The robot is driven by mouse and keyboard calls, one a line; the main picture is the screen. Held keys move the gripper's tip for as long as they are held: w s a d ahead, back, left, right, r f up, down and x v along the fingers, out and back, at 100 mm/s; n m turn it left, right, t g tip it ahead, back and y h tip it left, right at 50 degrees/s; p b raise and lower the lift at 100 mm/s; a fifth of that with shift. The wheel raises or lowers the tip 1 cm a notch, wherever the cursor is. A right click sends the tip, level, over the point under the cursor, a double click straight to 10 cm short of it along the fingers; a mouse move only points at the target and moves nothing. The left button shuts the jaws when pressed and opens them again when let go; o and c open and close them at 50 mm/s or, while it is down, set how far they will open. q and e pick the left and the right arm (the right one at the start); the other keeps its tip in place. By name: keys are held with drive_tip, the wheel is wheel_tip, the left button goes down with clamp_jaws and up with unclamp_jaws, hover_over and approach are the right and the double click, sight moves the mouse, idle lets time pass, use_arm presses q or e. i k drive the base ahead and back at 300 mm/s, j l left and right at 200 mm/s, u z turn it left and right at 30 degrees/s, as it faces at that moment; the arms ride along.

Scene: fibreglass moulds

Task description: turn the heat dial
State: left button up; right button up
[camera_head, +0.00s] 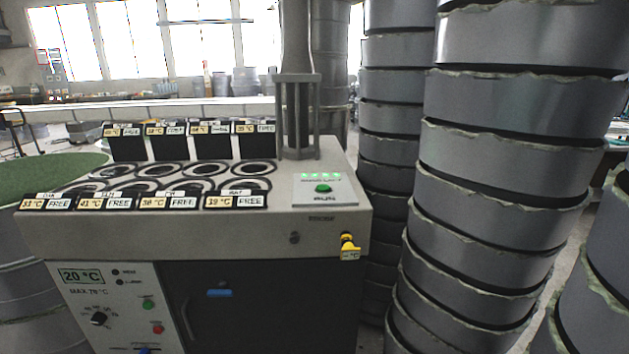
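The heat dial (99,319) is a black round knob with a white pointer mark and a ring of printed marks. It sits low on the white control panel (120,290) at the left of the machine's front. Above it a greenish display (81,276) reads 20 °C, with "MAX 70 °C" printed below. Neither of my grippers shows in the head view.
Green (148,304) and red (158,329) buttons sit right of the dial. A dark door (255,310) with a blue tag is beside the panel. Tall grey ribbed stacks (490,170) crowd the right. A yellow valve (348,243) sticks out from the front.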

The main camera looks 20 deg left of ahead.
sight(98, 318)
drive_tip(key=u, duration=1.95)
